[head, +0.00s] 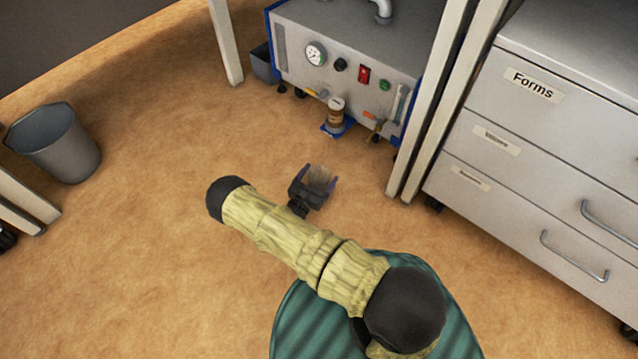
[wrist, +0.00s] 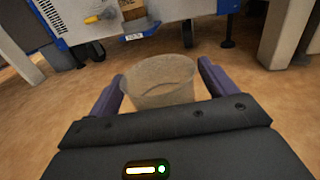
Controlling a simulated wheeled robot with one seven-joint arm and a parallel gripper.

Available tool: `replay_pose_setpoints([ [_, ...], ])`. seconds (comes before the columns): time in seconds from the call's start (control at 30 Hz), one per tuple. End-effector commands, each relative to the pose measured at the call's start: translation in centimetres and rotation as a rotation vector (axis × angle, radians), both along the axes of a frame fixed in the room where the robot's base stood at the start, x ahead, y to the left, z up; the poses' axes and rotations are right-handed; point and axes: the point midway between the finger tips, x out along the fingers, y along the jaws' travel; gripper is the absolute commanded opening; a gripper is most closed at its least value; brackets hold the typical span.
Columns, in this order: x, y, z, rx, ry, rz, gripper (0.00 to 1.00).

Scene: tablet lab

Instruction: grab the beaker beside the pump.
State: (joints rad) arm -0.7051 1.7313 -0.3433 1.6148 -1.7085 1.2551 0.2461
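The clear beaker (wrist: 160,85) stands upright between the two dark fingers of my gripper (head: 316,186). In the wrist view its rim spans almost the whole space between the fingertips. Its lower front is hidden behind the gripper body. In the head view the beaker (head: 320,176) is a small translucent shape between the fingers. I cannot tell whether the fingers press on it or whether its base touches the floor. The pump (head: 350,50) is a grey box with a gauge and blue edges at the top of the head view, beyond my gripper.
A brown jar (head: 336,110) sits on a blue holder at the pump's front. A grey bin (head: 55,145) stands at the left. A white drawer cabinet (head: 540,150) and table legs (head: 440,110) are at the right. The floor left of my arm is clear.

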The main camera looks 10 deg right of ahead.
Motion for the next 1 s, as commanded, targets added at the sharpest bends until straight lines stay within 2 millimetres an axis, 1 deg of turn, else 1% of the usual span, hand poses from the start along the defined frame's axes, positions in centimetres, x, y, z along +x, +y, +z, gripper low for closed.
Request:
replay_pose_setpoints([
  [0.03, 0.0, 0.0, 0.0, 0.0, 0.0, 0.0, 0.73],
  [0.2, 0.0, 0.0, 0.0, 0.0, 0.0, -0.001, 0.41],
  [0.43, 0.0, 0.0, 0.0, 0.0, 0.0, 0.0, 0.41],
  [0.57, 0.0, -0.1, 0.5, 0.0, 0.0, -0.003, 0.41],
  [0.67, 0.0, -0.3, 1.4, 0.0, 0.0, -0.005, 0.41],
  [0.77, 0.0, -0.4, 2.9, -0.001, -0.001, -0.006, 0.41],
  [1.0, 0.0, -0.2, 7.1, -0.001, -0.001, -0.003, 0.41],
])
